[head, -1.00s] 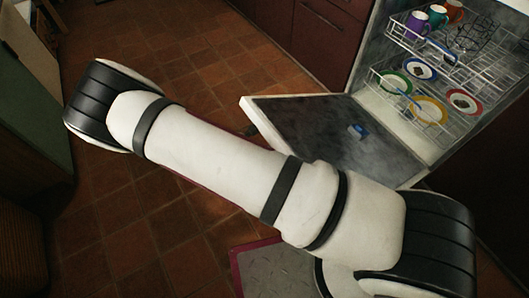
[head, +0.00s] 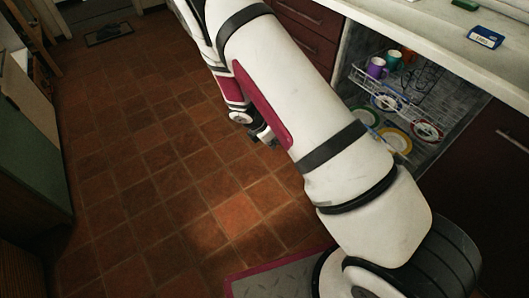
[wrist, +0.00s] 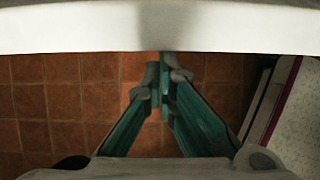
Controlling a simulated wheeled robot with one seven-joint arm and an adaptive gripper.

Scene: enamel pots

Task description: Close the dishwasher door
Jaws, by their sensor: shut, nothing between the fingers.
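The dishwasher (head: 440,117) stands open at the right in the head view, its racks visible. Its door is not clearly visible in the head view; my white arm covers the area in front of the opening. My gripper (head: 266,136) hangs left of my arm, above the tiled floor, and is partly hidden. In the wrist view, my gripper (wrist: 160,82) has its teal-sided fingers brought together with nothing between them. A broad pale band crosses the top of that view, just beyond the fingertips. I cannot tell whether it is the door or whether the fingers touch it.
Racks hold mugs (head: 377,67) and several plates (head: 396,139). A pale counter (head: 420,32) runs above, with a blue box (head: 485,38) on it. Dark red cabinets (head: 308,28) flank the opening. The tiled floor (head: 150,190) at left is clear. A green cabinet (head: 35,150) stands far left.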

